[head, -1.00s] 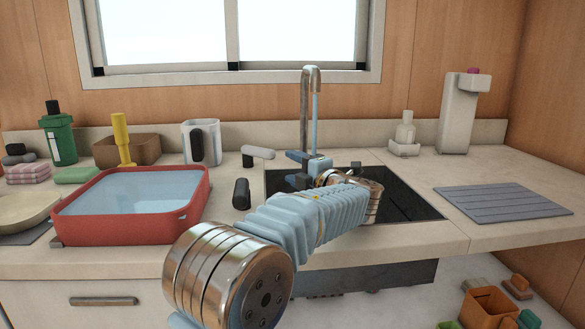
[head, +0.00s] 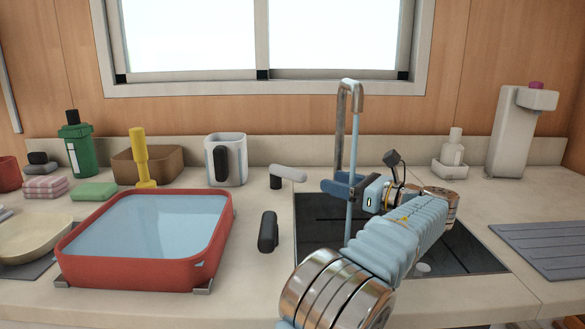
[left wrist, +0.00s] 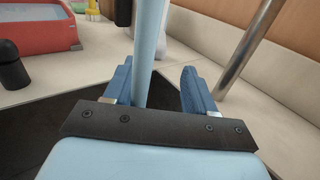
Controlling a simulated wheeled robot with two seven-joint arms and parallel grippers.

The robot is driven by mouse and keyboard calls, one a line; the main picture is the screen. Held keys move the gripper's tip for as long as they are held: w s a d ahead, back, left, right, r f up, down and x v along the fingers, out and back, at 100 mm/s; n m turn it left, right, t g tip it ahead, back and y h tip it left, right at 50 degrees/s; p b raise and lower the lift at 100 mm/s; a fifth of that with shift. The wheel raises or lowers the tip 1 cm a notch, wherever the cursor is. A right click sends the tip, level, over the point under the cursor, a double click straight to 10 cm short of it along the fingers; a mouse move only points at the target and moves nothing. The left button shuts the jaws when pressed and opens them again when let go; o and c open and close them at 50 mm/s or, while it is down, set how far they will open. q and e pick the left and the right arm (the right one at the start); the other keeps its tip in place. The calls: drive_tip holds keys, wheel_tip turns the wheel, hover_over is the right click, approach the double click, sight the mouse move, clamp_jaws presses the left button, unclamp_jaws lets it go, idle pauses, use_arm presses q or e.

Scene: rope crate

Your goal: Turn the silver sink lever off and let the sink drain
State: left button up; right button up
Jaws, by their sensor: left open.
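The silver sink lever (head: 288,173) stands on a dark post on the counter, left of the tap. The tap (head: 345,120) rises behind the sink (head: 312,215), and a pale blue stream of water (head: 351,215) falls from its spout. My left gripper (head: 338,184) is open over the sink, to the right of the lever and apart from it. In the left wrist view the stream (left wrist: 148,45) passes between the open blue fingers (left wrist: 158,82), and the tap's metal post (left wrist: 245,50) is beyond them. My arm hides part of the sink. My right gripper is out of view.
A black handle (head: 268,232) stands left of the sink. A red basin (head: 140,272) of water is further left. A white mug (head: 227,160), brown box (head: 168,165) and green bottle (head: 77,150) stand behind. A grey mat (head: 545,245) lies at right.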

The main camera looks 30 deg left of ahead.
sight(296, 170)
use_arm(q)
drive_tip(key=a, duration=0.4)
drive_tip(key=w+a, duration=0.1)
drive_tip(key=a, duration=0.7)
drive_tip(key=shift+w+a, duration=0.1)
drive_tip(key=shift+w, duration=0.1)
clamp_jaws()
